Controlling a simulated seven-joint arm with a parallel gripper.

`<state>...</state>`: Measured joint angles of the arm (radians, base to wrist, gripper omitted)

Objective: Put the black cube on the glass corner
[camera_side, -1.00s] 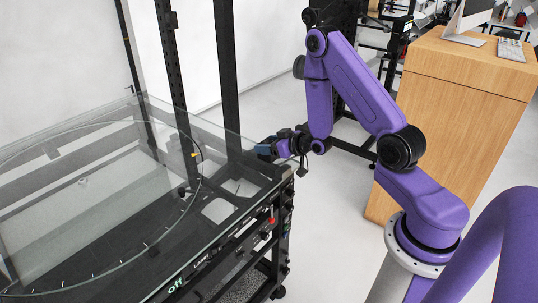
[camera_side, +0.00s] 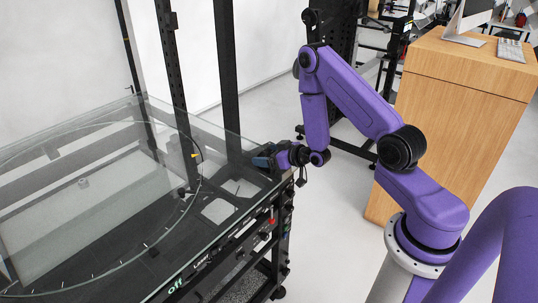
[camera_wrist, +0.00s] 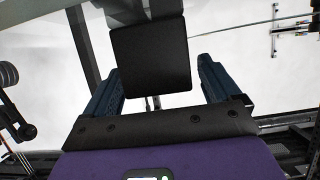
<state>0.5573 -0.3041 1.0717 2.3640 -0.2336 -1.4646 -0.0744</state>
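The black cube (camera_wrist: 150,55) shows large in the wrist view, between and ahead of the two blue fingers of my gripper (camera_wrist: 160,72). A gap shows between the cube and the right finger; at the left finger, the cube's edge looks close, and contact cannot be told. The fingers are spread apart. In the side view, my gripper (camera_side: 260,160) is low over the far right corner of the glass top (camera_side: 205,185). The cube cannot be made out clearly there against the dark frame. Whether it rests on the glass is unclear.
A dark upright post (camera_side: 228,80) stands just left of my gripper. A round ring (camera_side: 190,200) with a yellow marker (camera_side: 194,155) lies on the glass to the left. A control panel (camera_side: 220,255) runs along the table's front side. A wooden desk (camera_side: 465,110) is at right.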

